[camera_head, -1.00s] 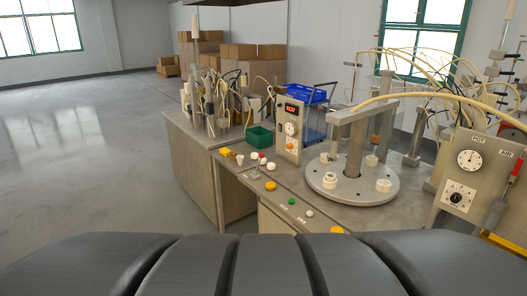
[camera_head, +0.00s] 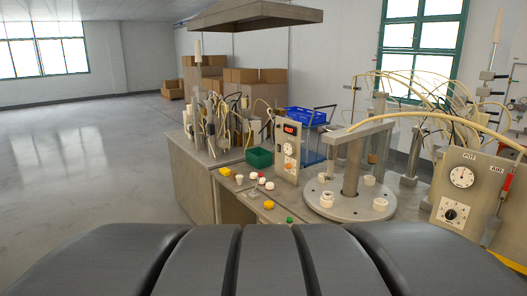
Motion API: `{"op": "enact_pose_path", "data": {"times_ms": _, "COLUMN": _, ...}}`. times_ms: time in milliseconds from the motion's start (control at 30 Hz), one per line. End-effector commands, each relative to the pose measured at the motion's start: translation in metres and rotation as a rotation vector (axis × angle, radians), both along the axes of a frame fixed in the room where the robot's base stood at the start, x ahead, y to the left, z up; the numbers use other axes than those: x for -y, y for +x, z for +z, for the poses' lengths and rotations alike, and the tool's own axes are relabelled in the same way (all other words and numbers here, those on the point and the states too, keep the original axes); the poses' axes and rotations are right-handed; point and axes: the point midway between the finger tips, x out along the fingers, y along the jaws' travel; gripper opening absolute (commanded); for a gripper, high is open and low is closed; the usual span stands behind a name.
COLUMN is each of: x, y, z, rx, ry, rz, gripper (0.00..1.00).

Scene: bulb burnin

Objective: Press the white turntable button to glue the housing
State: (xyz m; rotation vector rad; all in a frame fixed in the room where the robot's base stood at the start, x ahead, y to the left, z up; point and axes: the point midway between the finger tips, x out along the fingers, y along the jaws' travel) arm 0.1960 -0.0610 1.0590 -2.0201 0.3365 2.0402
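The round grey turntable (camera_head: 344,210) stands on the bench at the right of the head view. White cylindrical pieces sit around its plate, one at its left (camera_head: 327,200) and one at its right (camera_head: 380,205); I cannot tell which is the housing. A green button (camera_head: 289,219) shows at the bench's front edge, just above my dark body. The white button beside it is hidden now behind my body. My gripper is not in view.
A control box with a red display (camera_head: 289,150) stands left of the turntable, with a green bin (camera_head: 259,158) beside it. A panel with dials (camera_head: 462,200) stands at the right. A hood (camera_head: 255,15) hangs above. Open floor (camera_head: 75,170) lies to the left.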

Motion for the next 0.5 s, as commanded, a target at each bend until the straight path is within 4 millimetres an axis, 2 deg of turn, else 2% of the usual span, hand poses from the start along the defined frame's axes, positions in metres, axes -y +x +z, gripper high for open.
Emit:
{"op": "enact_pose_path", "data": {"times_ms": 33, "x": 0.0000, "y": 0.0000, "z": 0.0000, "rx": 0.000, "ry": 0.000, "rz": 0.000, "gripper": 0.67}}
{"op": "enact_pose_path", "data": {"times_ms": 67, "x": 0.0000, "y": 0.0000, "z": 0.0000, "rx": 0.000, "ry": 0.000, "rz": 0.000, "gripper": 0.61}}
{"op": "enact_pose_path", "data": {"times_ms": 367, "x": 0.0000, "y": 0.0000, "z": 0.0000, "rx": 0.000, "ry": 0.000, "rz": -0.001, "gripper": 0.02}}
{"op": "enact_pose_path", "data": {"times_ms": 500, "x": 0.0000, "y": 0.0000, "z": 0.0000, "rx": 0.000, "ry": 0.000, "rz": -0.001, "gripper": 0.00}}
